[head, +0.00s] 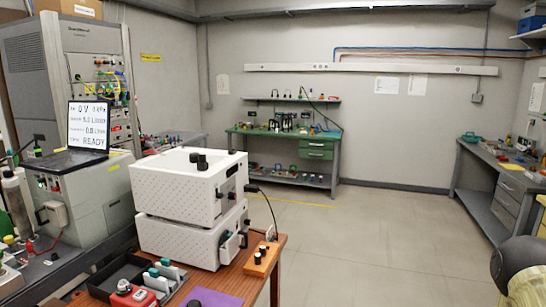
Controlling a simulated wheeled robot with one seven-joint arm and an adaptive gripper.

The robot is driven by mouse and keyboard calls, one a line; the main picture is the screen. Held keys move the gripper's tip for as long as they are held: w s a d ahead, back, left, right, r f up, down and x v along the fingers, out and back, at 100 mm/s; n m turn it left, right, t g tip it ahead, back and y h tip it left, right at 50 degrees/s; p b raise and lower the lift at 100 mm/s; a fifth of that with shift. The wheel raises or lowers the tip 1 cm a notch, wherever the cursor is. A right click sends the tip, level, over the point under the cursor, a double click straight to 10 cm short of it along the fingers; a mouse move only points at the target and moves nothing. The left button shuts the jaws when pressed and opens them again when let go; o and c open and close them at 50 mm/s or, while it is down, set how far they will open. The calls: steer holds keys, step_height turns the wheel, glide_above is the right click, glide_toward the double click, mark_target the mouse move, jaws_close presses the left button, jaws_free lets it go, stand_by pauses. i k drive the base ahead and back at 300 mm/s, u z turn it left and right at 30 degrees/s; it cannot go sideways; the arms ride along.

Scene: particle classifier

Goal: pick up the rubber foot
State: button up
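I cannot tell for certain which thing is the rubber foot. Two small black cylinders (202,162) stand close together on top of the upper white perforated box (190,190). Another small black piece (194,303) shows at the bottom edge beside the purple mat (222,299), cut off by the frame. My gripper's fingers are not in view. A dark rounded part of my arm shows at the lower right edge, well apart from the wooden table (232,281).
A second white box (190,240) lies under the upper one. A laptop (90,125) reads READY at left. Floor (370,230) to the right is clear.

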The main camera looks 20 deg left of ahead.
mark_target(193, 156)
steer(key=z, duration=0.9)
steer(key=i, duration=3)
steer(key=u, duration=3.65)
